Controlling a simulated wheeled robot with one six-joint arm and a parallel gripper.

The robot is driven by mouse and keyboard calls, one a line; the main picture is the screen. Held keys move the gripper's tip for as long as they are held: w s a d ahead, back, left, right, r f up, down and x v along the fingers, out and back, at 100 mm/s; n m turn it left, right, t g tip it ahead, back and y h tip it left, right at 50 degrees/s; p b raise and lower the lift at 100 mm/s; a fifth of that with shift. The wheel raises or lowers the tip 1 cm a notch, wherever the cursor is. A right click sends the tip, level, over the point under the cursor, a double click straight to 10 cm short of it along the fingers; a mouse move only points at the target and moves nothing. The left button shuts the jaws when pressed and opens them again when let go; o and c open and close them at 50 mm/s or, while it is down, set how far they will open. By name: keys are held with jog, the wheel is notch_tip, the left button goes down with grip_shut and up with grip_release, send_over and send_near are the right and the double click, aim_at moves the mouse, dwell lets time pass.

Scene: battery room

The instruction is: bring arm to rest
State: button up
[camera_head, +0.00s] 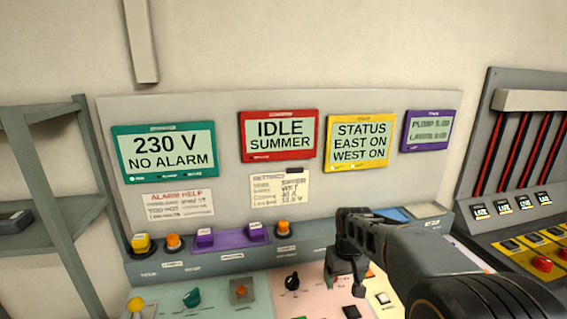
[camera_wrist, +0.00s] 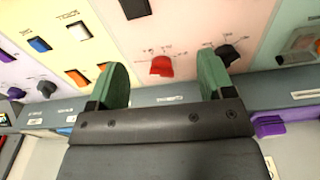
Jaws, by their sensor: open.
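My gripper (camera_head: 345,279) hangs over the sloping control desk at the lower right of the head view, with my dark arm reaching in from the lower right. In the wrist view my gripper (camera_wrist: 162,66) shows two green fingers spread apart with nothing held between them. A red knob (camera_wrist: 161,67) on the pink panel appears between the fingers, and a black knob (camera_wrist: 230,54) appears beside the right finger. I cannot tell how far the fingertips are from the panel. Part of the desk is hidden behind my gripper and arm.
The back wall carries a teal display (camera_head: 165,153) reading 230 V NO ALARM, a red one (camera_head: 279,135) reading IDLE SUMMER, and a yellow one (camera_head: 360,140). Purple buttons (camera_head: 230,236) line the ledge. A shelf (camera_head: 50,105) stands left, a fuse panel (camera_head: 520,200) right.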

jog(key=s+r+m+t, duration=0.1)
jog(key=s+r+t, duration=0.1)
jog(key=s, duration=1.4)
jog(key=shift+r+m+t, duration=0.25)
jog(key=shift+m+t, duration=0.05)
jog(key=shift+t, duration=0.3)
jog(key=shift+c, duration=0.4)
